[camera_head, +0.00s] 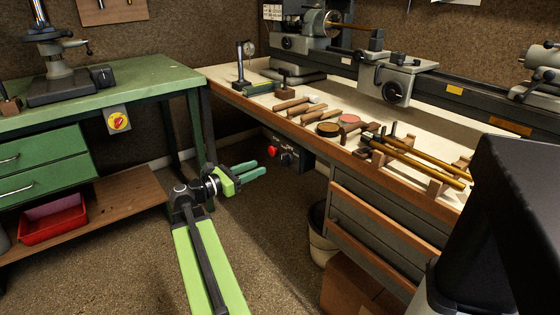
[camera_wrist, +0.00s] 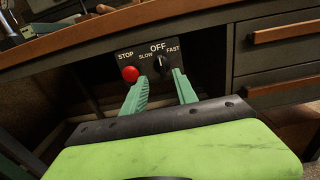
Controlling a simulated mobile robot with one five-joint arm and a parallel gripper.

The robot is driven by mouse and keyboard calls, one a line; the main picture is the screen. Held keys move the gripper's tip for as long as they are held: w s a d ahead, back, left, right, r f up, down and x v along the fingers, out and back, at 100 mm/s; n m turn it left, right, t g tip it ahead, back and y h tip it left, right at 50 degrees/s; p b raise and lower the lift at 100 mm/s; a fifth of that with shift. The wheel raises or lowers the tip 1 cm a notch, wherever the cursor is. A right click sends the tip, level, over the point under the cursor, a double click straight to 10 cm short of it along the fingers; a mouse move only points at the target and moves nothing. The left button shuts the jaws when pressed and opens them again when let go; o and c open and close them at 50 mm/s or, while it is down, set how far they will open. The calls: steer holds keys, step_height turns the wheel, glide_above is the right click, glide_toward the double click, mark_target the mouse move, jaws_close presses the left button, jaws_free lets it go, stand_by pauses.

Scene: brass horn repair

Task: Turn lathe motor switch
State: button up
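The lathe motor switch is a dark rotary knob (camera_wrist: 161,65) on a black box (camera_head: 305,162) under the lathe bench's front edge. Its labels read SLOW, OFF and FAST, and its pale mark appears to point up at OFF. A red STOP button (camera_wrist: 130,74) sits left of the knob; it also shows in the head view (camera_head: 271,152). My gripper (camera_head: 260,167) is open, with its green fingers stretched toward the box. In the wrist view the fingers (camera_wrist: 161,78) lie either side of the knob's lower part. I cannot tell whether they touch it.
The lathe (camera_head: 395,80) stands on the wooden bench (camera_head: 245,103) among several tools and brass tubes. Drawers (camera_head: 385,220) and a bin (camera_head: 322,235) are right of the box. A green bench (camera_head: 150,75) with a red-and-yellow switch (camera_head: 119,122) is left. Floor between is clear.

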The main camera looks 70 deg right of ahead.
mark_target(282, 158)
steer(key=x, duration=1.1)
steer(key=shift+w, duration=0.1)
jaws_close()
